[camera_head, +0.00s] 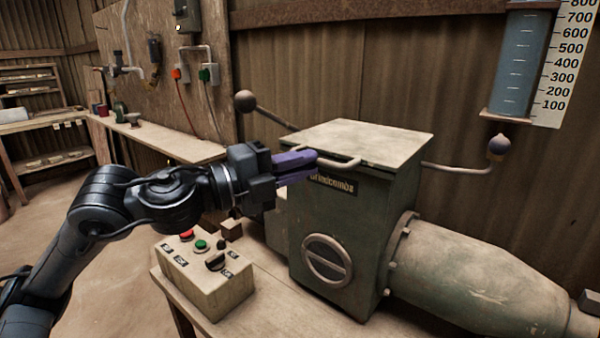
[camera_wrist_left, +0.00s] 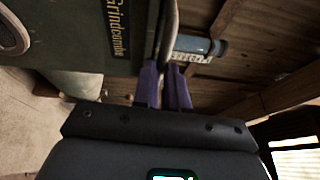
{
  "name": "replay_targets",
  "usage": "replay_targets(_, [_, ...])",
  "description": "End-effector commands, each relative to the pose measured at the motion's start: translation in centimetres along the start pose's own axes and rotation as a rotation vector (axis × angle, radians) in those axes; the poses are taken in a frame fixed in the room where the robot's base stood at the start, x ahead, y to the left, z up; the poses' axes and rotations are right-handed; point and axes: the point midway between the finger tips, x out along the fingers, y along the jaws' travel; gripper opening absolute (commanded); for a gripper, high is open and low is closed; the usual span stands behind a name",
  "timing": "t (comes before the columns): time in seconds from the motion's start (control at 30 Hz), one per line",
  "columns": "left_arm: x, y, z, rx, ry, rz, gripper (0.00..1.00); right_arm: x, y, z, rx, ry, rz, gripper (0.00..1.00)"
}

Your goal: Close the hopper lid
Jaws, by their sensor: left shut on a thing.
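The hopper (camera_head: 345,235) is a green-grey metal box on the bench, with a nameplate and a round slotted knob on its front. Its pale flat lid (camera_head: 365,140) lies level across the top and looks down on the box. A bar handle (camera_head: 345,163) sticks out from the lid's front edge. My left gripper (camera_head: 312,162) is at this handle, its purple fingers shut on it. In the left wrist view the fingers (camera_wrist_left: 164,85) close around the handle bar (camera_wrist_left: 168,35) beside the hopper wall (camera_wrist_left: 75,35). My right gripper is not in view.
A control box (camera_head: 205,285) with red and green buttons stands left of the hopper, below my left arm. Levers with ball ends (camera_head: 245,101) and (camera_head: 499,147) stick out on both sides. A barrel-shaped housing (camera_head: 480,280) extends right. A measuring cylinder (camera_head: 517,65) hangs at upper right.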

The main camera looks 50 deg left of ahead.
Motion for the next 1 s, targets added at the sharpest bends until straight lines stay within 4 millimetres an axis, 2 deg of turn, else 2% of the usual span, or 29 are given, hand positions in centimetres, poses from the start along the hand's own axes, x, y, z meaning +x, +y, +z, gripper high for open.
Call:
replay_targets(0.13, [0.0,0.8,0.1,0.0,-0.001,0.003,0.0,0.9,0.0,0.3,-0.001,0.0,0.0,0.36])
replay_targets(0.6, [0.2,1.5,0.0,-0.003,0.0,0.019,0.0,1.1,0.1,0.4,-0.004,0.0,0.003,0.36])
replay_targets(0.63, [0.2,1.5,0.0,-0.003,0.0,0.019,0.14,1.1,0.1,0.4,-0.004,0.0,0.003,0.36])
replay_targets(0.8, [0.1,1.5,0.1,-0.002,0.0,0.018,0.38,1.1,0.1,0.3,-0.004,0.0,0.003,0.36])
replay_targets(1.0, [0.1,1.2,0.0,-0.001,0.0,0.012,0.38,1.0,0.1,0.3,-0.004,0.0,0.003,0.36])
